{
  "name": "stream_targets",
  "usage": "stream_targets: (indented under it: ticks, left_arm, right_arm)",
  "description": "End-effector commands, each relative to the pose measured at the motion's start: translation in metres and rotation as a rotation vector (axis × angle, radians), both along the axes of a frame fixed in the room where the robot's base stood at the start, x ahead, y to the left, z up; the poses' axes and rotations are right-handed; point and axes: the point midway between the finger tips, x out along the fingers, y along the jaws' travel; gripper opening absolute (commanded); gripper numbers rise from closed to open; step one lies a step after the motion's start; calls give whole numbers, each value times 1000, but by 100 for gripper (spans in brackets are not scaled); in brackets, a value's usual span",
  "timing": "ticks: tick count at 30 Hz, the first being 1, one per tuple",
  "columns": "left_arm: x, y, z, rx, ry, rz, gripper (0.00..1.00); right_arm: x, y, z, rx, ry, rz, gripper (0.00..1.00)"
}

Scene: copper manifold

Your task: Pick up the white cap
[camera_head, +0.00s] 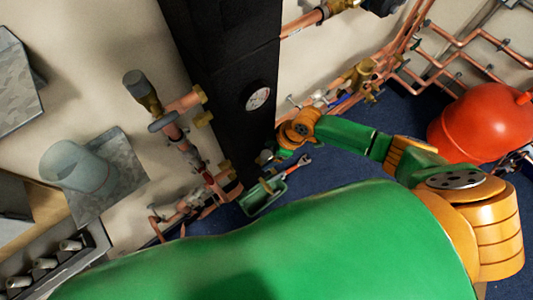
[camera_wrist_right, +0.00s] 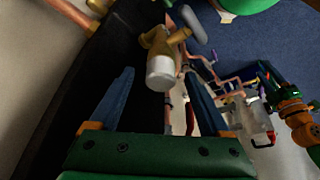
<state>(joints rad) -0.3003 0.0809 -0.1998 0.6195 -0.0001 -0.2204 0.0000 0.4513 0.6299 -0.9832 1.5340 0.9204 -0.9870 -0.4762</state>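The white cap (camera_wrist_right: 160,73) sits on the end of a brass fitting in the right wrist view. My right gripper (camera_wrist_right: 159,75) is open there, with one blue-grey finger on each side of the cap's line. The cap appears at or just beyond the fingertips; I cannot tell whether it lies between them. No finger visibly touches it. In the head view my right gripper (camera_head: 270,158) is small and low beside the black column, and I cannot make out the cap. My left gripper is not clearly visible in either view.
A black column (camera_head: 225,70) with a round gauge (camera_head: 258,97) stands close to the right gripper. Copper pipes (camera_head: 455,55) run along the wall. A green tray (camera_head: 262,197) lies on the blue floor. A red tank (camera_head: 485,122) is at the right.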

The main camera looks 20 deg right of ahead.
Motion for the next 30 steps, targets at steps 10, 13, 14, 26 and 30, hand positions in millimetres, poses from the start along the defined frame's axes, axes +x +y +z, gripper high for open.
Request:
stream_targets:
  ticks: [10, 13, 14, 26, 30]
  left_arm:
    - [1, 0, 0, 0, -2, 0, 50]
    - [1, 0, 0, -1, -3, 0, 50]
    - [1, 0, 0, -1, -3, 0, 50]
    - [1, -1, 12, -1, -2, 0, 50]
    - [1, -1, 18, -1, -2, 0, 50]
  right_arm:
    - [0, 0, 0, 0, 0, -1, 3]
    - [0, 0, 0, 0, 0, -1, 9]
    - [0, 0, 0, 0, 0, -1, 0]
    - [-21, 10, 63, 3, -3, 7, 0]
    - [-53, 25, 98, 3, -2, 6, 0]
